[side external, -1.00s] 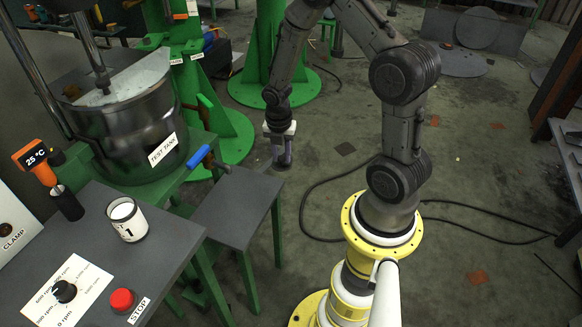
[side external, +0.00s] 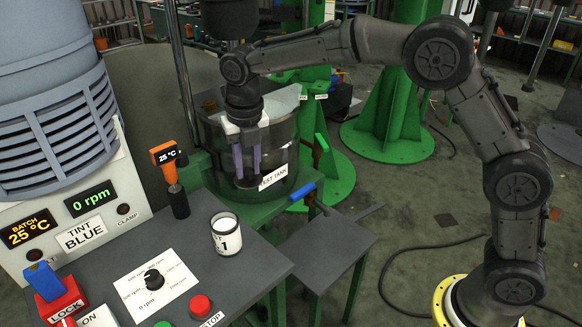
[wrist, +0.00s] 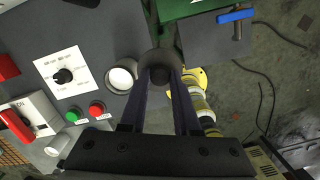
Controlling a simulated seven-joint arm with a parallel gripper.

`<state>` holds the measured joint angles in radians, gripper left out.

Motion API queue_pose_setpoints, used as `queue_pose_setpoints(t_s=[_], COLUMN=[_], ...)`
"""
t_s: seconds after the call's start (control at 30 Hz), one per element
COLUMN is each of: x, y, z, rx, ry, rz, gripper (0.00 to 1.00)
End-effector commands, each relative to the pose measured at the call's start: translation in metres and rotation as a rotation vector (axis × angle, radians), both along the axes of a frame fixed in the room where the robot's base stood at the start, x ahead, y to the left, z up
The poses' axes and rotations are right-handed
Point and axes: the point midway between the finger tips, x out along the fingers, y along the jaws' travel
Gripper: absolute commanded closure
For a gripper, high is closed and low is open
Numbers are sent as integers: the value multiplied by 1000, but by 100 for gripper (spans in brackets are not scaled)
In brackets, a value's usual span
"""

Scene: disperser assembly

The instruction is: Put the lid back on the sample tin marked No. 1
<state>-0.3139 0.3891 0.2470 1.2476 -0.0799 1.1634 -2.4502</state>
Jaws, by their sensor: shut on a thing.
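The sample tin (side external: 227,238) is a white cylinder with a black band and a "1" on its label. It stands upright on the grey bench, its top showing a white round face with no lid on it. It also shows in the wrist view (wrist: 121,77). My gripper (side external: 246,172) points down in front of the test tank, above and behind the tin. It is shut on a dark round lid (side external: 247,184), which also shows between the fingertips in the wrist view (wrist: 158,60). The lid is apart from the tin; its underside is hidden.
The test tank (side external: 285,140) stands behind, with a blue-handled valve (side external: 295,192) at its side. A dial card (side external: 155,285) and a red stop button (side external: 201,305) lie in front. A lower grey table (side external: 325,250) stands right.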

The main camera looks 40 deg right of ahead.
Motion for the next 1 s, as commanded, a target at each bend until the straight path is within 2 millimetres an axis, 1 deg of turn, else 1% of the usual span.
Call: queue_pose_setpoints(t_s=[0.03,0.1,0.2,0.3,0.4,0.57,1.0], x=[1,-1,-7,-13,-16,-16,-16], y=[21,42,65,78,84,85,84], z=[7,14,19,17,16,8,-30], rx=[0,0,-1,-1,-1,-1,-2], ry=[-2,-1,0,1,1,1,2], rz=[33,70,115,143,155,157,155], gripper=[100,100,100,100,100,100,100])
